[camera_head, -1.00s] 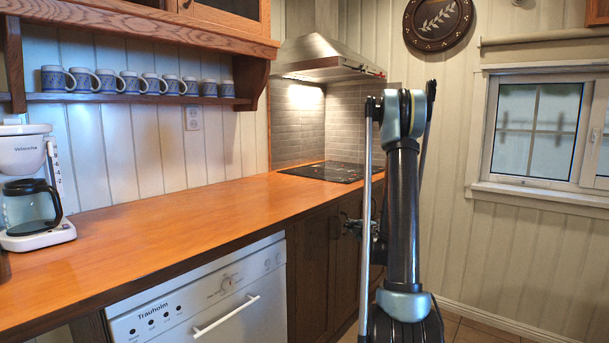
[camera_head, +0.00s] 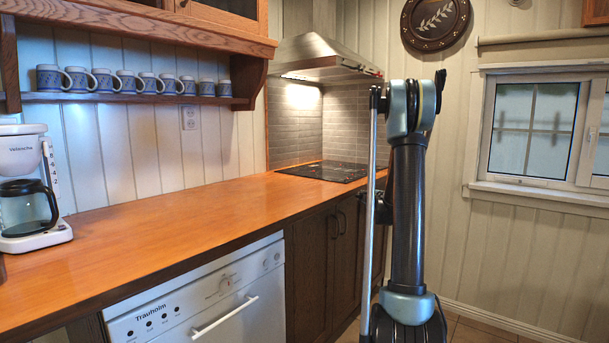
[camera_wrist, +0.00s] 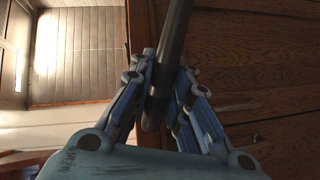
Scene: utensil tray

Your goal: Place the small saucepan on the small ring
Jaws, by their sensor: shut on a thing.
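My gripper (camera_wrist: 160,105) shows in the wrist view, its fingers closed on a dark grey handle (camera_wrist: 174,40) with a rounded free end. It looks like the saucepan's handle; the pan body is out of view. In the head view my gripper is hidden behind my upright arm. The black cooktop (camera_head: 325,171) lies at the far end of the orange counter, under the hood. Its separate rings, including the small ring, are too small to tell apart.
The orange counter (camera_head: 170,226) is clear from the coffee maker (camera_head: 30,190) to the cooktop. The range hood (camera_head: 325,55) hangs above the cooktop. A shelf with several mugs (camera_head: 125,82) runs along the wall. Dark cabinets (camera_head: 312,265) and a white dishwasher (camera_head: 200,300) stand below.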

